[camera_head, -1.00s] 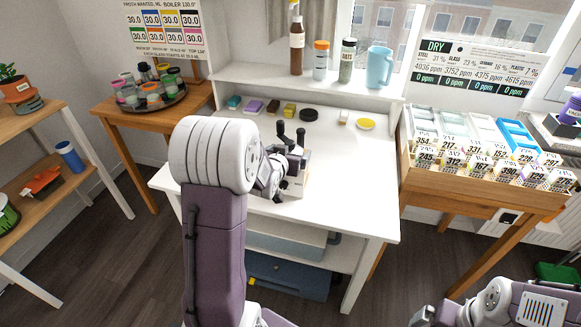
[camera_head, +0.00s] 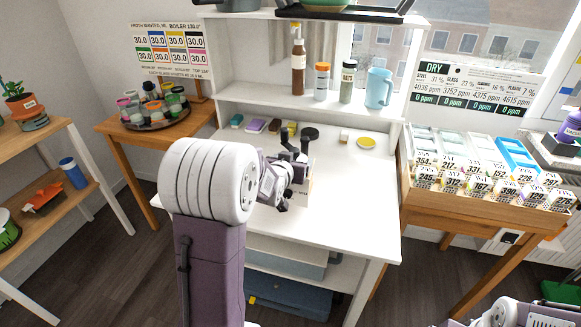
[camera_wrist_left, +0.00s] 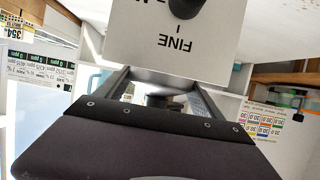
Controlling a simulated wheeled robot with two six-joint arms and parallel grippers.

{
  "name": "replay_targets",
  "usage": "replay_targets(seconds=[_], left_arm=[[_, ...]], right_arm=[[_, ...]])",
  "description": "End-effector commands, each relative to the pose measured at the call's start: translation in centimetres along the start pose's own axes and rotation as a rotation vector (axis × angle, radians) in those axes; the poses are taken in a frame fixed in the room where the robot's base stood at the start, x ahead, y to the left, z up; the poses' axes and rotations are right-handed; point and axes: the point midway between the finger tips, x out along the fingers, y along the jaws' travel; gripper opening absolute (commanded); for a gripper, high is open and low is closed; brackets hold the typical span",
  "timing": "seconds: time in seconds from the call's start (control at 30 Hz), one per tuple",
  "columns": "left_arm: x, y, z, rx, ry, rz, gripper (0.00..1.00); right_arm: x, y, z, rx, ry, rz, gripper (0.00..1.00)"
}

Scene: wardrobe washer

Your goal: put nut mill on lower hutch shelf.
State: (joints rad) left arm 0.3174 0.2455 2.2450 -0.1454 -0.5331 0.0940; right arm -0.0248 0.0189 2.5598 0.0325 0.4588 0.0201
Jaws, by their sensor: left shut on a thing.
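The nut mill (camera_head: 304,190) is a pale box with black parts on top, over the white desk. My left gripper (camera_head: 282,188) is shut on it, partly hidden behind my own arm. In the left wrist view the mill (camera_wrist_left: 225,38) shows a white face with upside-down "FINE" lettering and a black knob, just beyond the fingers (camera_wrist_left: 165,95). I cannot tell whether its base touches the desk. The lower hutch shelf (camera_head: 245,97) is the white board above the back of the desk. My right gripper is out of view.
On the shelf stand a brown bottle (camera_head: 298,67), two jars (camera_head: 322,82) (camera_head: 347,82) and a blue jug (camera_head: 379,89); its left part is bare. A black tray (camera_head: 345,14) is on the upper shelf.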

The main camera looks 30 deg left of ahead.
Motion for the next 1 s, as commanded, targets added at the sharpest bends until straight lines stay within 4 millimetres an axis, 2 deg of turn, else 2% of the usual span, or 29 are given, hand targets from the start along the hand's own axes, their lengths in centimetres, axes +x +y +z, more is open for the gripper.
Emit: replay_targets(seconds=[0.2, 0.5, 0.7, 1.0], left_arm=[[-0.6, 4.3, -2.6, 0.000, 0.006, 0.009, 0.05], [-1.4, 9.3, -6.0, 0.000, 0.004, 0.006, 0.05], [-1.5, 10.6, -6.4, 0.001, 0.003, 0.004, 0.05], [-1.4, 10.7, -6.4, 0.000, 0.003, 0.002, 0.05]], right_arm=[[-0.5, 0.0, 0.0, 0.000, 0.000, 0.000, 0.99], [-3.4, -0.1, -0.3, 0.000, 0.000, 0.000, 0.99], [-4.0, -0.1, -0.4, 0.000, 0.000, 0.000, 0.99], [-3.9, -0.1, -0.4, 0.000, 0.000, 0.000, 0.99]])
